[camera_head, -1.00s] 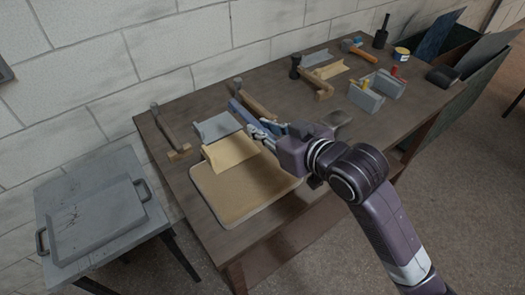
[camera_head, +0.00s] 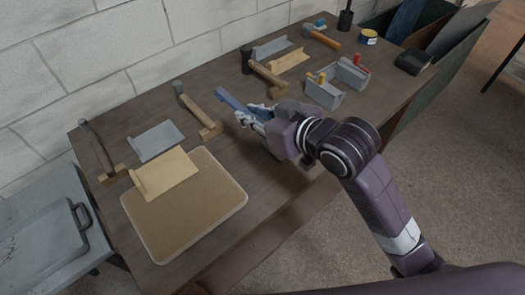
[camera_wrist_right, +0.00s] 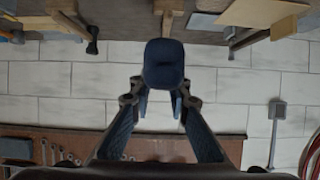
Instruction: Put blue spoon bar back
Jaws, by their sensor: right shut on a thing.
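My right gripper (camera_head: 257,117) is shut on the blue bar (camera_head: 233,104) above the middle of the brown bench in the head view. The bar sticks out beyond the fingers, pointing to the back left, and seems to be held clear of the bench top. In the right wrist view the bar is a dark blue block (camera_wrist_right: 164,64) seen nearly end on, between the two fingertips (camera_wrist_right: 158,102). The fingers cover part of the bar. My left gripper is in neither view.
A tan tray (camera_head: 190,225) lies front left. A grey caddy (camera_head: 322,92) stands right. Clear bench top lies between tray and gripper.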

